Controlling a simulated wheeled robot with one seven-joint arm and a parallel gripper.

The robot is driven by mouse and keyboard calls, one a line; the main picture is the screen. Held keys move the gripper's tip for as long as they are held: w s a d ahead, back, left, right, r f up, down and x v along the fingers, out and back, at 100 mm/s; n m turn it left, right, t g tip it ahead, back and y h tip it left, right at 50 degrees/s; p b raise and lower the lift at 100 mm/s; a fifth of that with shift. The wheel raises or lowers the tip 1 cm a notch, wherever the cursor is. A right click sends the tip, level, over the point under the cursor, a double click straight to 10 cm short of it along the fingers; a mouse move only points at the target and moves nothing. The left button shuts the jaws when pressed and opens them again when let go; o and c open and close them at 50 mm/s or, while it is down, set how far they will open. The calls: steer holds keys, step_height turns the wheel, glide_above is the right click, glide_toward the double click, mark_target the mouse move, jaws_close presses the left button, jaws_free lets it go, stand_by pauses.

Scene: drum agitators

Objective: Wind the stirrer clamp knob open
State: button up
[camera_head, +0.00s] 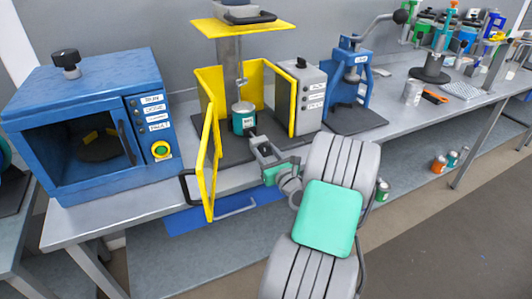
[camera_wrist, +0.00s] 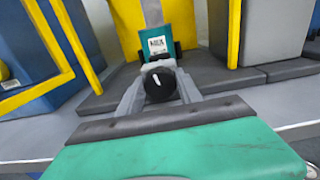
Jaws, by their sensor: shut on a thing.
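The clamp knob (camera_wrist: 160,84) is round and black with a white pointer mark, tilted a little off vertical. My gripper (camera_wrist: 160,92) has one finger on each side of it and is shut on it. Behind the knob is a teal drum or clamp body (camera_wrist: 165,38) with a white label. In the head view the teal drum (camera_head: 243,118) stands inside the yellow guard frame, under the stirrer column (camera_head: 232,68). My gripper (camera_head: 254,138) reaches in from the front right; there the knob is hidden by the fingers.
The yellow guard door (camera_head: 211,160) stands swung open, left of my gripper. A blue oven-like box (camera_head: 85,125) stands left, a grey control box (camera_head: 302,95) right of the guard. A blue press (camera_head: 352,85) is further right. A blue drawer (camera_head: 225,213) hangs under the bench.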

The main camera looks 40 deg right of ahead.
steer(key=n, duration=0.2)
steer(key=shift+n, duration=0.3)
steer(key=o, duration=1.4)
steer(key=s+a+r+n+b, duration=0.1)
steer(key=s+a+r+b, duration=0.15)
steer(key=s+b, duration=0.75)
steer(key=w+m, duration=0.1)
steer(key=w, duration=0.2)
steer(key=w+d+f+m+b, duration=0.1)
steer(key=w+m, duration=0.1)
steer(key=w, duration=0.1)
steer(key=w+d+f+m, duration=0.1)
steer(key=w+m, duration=0.1)
steer(key=w, duration=0.1)
steer(key=shift+w+d+f+b, duration=0.2)
steer(key=shift+w+f+b, duration=0.05)
steer(key=shift+b, duration=0.15)
